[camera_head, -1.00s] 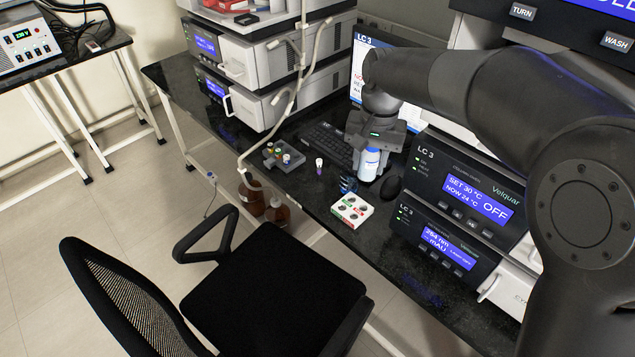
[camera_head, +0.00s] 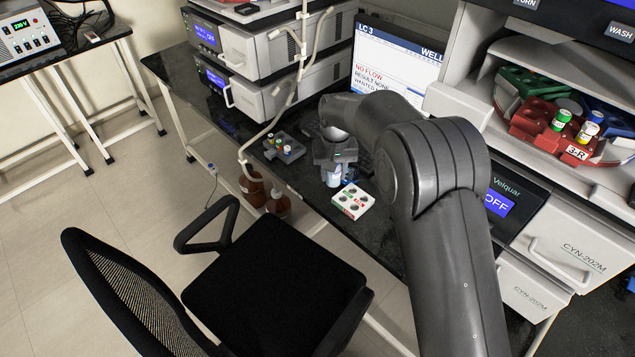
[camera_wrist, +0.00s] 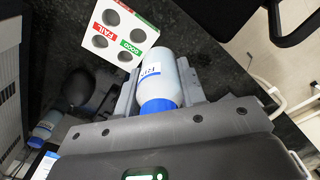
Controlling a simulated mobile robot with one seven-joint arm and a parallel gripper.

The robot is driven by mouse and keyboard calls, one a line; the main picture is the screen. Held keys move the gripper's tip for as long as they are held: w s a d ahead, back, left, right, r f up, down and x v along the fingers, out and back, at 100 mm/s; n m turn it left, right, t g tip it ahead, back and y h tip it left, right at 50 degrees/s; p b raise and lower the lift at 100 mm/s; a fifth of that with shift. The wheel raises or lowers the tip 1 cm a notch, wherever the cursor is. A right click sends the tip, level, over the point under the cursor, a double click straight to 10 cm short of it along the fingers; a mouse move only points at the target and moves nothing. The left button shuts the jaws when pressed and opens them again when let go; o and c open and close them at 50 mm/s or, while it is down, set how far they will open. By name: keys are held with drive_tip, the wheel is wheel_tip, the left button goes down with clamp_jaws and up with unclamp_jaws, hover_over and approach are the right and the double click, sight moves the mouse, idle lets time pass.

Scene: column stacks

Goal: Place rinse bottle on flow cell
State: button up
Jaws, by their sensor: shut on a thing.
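A white bottle with a blue cap and a white label (camera_wrist: 158,75) is between the fingers of my gripper (camera_wrist: 158,90) in the wrist view. The gripper is shut on it. In the head view my gripper (camera_head: 334,160) is over the black bench, and the bottle (camera_head: 333,177) shows just below it. I cannot tell whether the bottle touches the bench. The label is only partly readable. A second blue-capped bottle (camera_wrist: 46,126) shows at the left of the wrist view. I cannot pick out the flow cell; my arm hides part of the instrument stack.
A white rack with GOOD and FAIL labels (camera_head: 353,202) lies close to the bottle. A grey vial rack (camera_head: 284,148) is to its left. A monitor (camera_head: 399,58) reads NO FLOW. A carousel with vials (camera_head: 560,125) is at right. A chair (camera_head: 275,285) stands in front.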

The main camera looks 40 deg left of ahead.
drive_tip(key=a+f, duration=0.1)
drive_tip(key=s+a+f, duration=0.1)
drive_tip(key=s+a, duration=0.1)
drive_tip(key=a, duration=0.1)
drive_tip(key=shift+f, duration=2.35)
drive_tip(key=shift+f, duration=0.15)
drive_tip(key=o, duration=1)
drive_tip(key=shift+o, duration=0.5)
wheel_tip(320, 180, up, 12)
